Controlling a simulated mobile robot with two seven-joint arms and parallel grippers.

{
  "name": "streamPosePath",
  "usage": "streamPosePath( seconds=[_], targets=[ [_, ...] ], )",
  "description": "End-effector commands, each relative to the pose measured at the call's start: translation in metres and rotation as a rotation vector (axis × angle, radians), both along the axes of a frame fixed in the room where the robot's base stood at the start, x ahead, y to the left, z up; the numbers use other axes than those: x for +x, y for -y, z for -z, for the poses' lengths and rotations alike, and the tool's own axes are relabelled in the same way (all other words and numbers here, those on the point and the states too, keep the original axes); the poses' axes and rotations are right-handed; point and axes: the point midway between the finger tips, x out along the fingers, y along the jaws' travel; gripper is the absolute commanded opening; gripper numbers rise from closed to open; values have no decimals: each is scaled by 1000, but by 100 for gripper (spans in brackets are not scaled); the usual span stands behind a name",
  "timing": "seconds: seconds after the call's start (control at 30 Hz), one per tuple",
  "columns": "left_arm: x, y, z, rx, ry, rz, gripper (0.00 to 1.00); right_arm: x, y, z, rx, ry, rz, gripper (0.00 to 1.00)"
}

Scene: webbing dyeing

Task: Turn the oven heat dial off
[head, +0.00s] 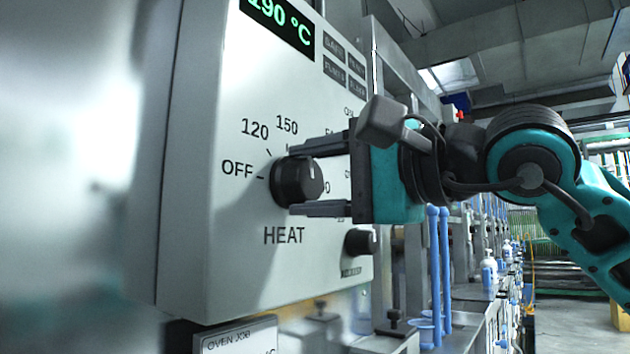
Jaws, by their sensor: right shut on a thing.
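The black heat dial (289,183) is on the pale front panel of the oven control box (225,110), above the word HEAT. OFF is printed to its left, with 120 and 150 above it. The dial's white pointer line points roughly upward, away from OFF. The green display (277,20) is cut off at the top and seems to read 190 °C. My right gripper (297,180) comes in from the right, with one finger above the dial and one below, shut on it. The fingers hide some of the scale. My left gripper is out of view.
A smaller black knob (359,242) sits below and right of the dial. A label plate (238,338) reading OVEN JOB stands below the box. Blue upright rods (439,265) and several bottles line the bench to the right. Open floor shows at far right.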

Motion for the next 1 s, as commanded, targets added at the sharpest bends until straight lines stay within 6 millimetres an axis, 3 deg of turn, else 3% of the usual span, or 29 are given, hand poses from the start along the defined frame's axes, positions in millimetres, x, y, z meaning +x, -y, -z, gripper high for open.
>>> streamPosePath(
  seconds=[1.0],
  targets=[
    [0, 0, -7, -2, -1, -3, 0, 1, 1, 1, -568, 779, 1, 23]
  ],
)
